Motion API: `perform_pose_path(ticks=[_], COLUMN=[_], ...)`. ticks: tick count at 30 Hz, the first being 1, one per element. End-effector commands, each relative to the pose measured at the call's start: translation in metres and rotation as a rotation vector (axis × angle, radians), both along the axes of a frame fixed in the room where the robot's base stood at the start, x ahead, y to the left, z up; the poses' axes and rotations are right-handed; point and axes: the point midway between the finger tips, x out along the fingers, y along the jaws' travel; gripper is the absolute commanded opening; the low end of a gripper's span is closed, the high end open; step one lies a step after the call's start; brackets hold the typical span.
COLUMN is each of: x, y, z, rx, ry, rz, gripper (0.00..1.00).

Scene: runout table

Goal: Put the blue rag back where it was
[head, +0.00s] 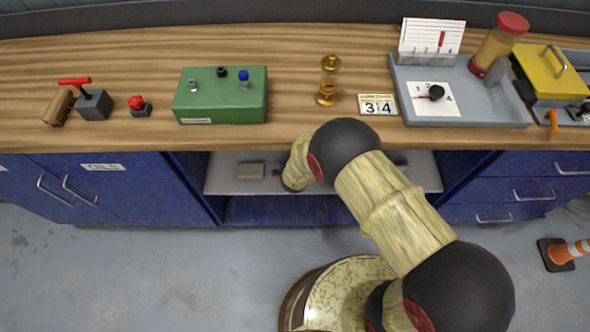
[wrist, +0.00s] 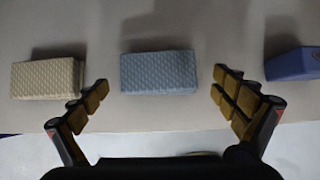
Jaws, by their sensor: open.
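The blue rag (wrist: 158,72) is a light blue, textured folded block. In the wrist view it lies flat on a pale shelf, midway between the other two items there. My gripper (wrist: 160,92) is open, with one finger on each side of the rag's near edge, and nothing is held. I cannot tell whether the fingers are level with the rag. In the head view my arm reaches into the open bay under the workbench, and the arm hides the rag and most of my gripper.
A beige folded rag (wrist: 47,78) lies left of the blue one, close to the left finger. A darker blue block (wrist: 294,64) lies at the right, partly cut off. The shelf (head: 225,181) sits beneath the wooden bench top (head: 300,137), between blue cabinets (head: 130,190).

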Motion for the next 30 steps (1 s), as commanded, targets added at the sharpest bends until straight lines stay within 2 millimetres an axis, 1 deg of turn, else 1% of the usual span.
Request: perform_pose_path(ticks=[1,3,9,12,15,18,30], x=[-0.006,-0.014,-0.036,-0.044,-0.05,-0.054,-0.054], y=[0.001,0.002,0.003,0.003,0.004,0.003,0.004], z=[0.013,0.027,0.059,0.071,0.078,0.082,0.082], rx=[0.0,0.0,0.0,0.0,0.0,-0.001,-0.001], ry=[-0.001,-0.002,-0.002,-0.001,-0.001,0.0,0.0], rz=[0.001,0.003,0.003,0.002,0.001,0.002,0.001], gripper=[0.98,0.98,0.98,0.98,0.98,0.98,0.98])
